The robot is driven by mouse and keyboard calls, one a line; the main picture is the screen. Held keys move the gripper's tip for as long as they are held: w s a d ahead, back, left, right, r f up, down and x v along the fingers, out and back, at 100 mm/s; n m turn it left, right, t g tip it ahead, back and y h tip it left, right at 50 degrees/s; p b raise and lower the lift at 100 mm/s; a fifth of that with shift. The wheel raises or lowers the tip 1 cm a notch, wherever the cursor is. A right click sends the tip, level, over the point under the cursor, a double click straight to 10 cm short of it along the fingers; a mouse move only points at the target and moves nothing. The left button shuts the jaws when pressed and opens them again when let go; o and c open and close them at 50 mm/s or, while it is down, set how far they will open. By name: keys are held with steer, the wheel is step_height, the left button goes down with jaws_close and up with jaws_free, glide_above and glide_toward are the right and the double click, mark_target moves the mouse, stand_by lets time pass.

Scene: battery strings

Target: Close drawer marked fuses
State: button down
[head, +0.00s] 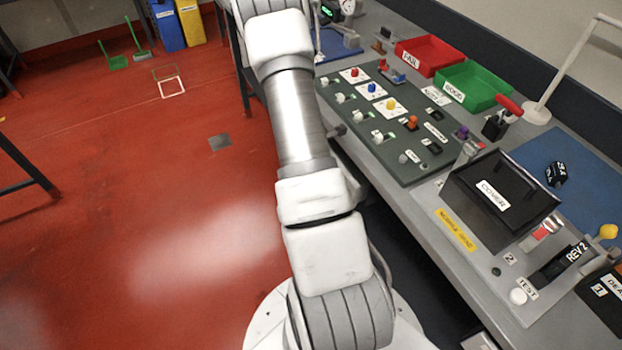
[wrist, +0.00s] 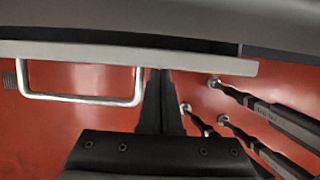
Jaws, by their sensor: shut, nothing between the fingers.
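In the wrist view, a light grey drawer front (wrist: 205,63) runs across below the dark bench edge, seen edge-on. A U-shaped metal handle (wrist: 82,101) sticks out from its left part. No fuses label is readable on it. My gripper (wrist: 160,74) is shut and empty, to the right of the handle, with its dark fingertips at the drawer front; I cannot tell whether they touch it. How far the drawer stands out is unclear. In the head view my gripper is outside the picture.
The bench (head: 405,190) carries a dark green board (head: 400,160), red (head: 430,55) and green (head: 472,86) trays and a black cover box (head: 500,200). Dark bars with round metal ends (wrist: 230,88) stand right of my gripper. The red floor (head: 120,210) left is largely clear.

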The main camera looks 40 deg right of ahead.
steer(key=shift+s+d, duration=0.2)
steer(key=shift+d, duration=0.55)
steer(key=shift+s+d, duration=0.2)
steer(key=shift+d, duration=0.6)
steer(key=shift+w+a, duration=0.2)
steer(key=shift+a, duration=0.25)
steer(key=w+a+r+p, duration=0.2)
steer(key=a+r, duration=0.5)
steer(key=r, duration=0.2)
steer(key=shift+r, duration=0.15)
